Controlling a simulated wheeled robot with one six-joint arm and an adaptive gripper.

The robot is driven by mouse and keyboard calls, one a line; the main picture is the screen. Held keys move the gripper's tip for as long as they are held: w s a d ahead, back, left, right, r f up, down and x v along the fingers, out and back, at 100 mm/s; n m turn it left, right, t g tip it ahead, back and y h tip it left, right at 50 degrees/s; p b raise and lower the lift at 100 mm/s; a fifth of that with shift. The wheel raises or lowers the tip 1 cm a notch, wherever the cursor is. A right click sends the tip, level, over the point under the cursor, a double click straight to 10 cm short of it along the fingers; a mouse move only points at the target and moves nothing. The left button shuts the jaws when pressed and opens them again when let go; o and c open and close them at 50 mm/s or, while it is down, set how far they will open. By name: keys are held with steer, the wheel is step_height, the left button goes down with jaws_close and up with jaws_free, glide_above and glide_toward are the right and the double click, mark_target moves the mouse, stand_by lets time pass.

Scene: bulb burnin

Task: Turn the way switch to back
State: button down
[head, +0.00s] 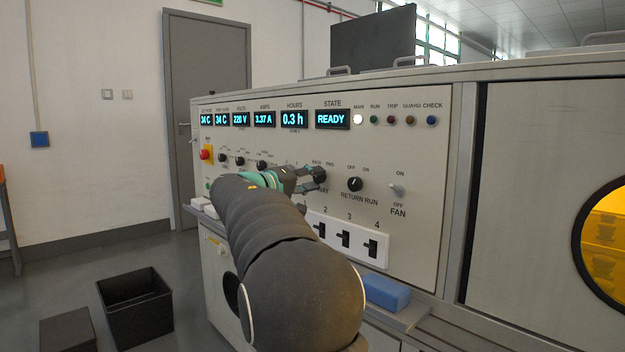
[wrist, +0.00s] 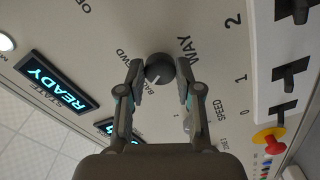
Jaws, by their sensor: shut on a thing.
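The way switch is a round dark knob (wrist: 160,68) on the light panel, between the labels BACK, FWD and WAY. A pale pointer mark shows on its face on the side toward the BACK label. My gripper (wrist: 160,72) is shut on the knob, one finger on each side. In the head view the way knob (head: 320,175) shows just beyond my gripper (head: 309,178), and my arm covers the panel below and left of it.
The return run knob (head: 355,184) and fan toggle (head: 397,190) are to the right. Black numbered switches (head: 344,239) sit below, with a blue block (head: 386,292) on the ledge. The state display (head: 332,119) reads READY. A red knob (head: 206,153) is at far left.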

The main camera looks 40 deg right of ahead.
stand_by(0.3)
steer(key=c, duration=0.8)
jaws_free()
steer(key=shift+o, duration=0.2)
steer(key=s+a, duration=0.1)
steer(key=a, duration=1.1)
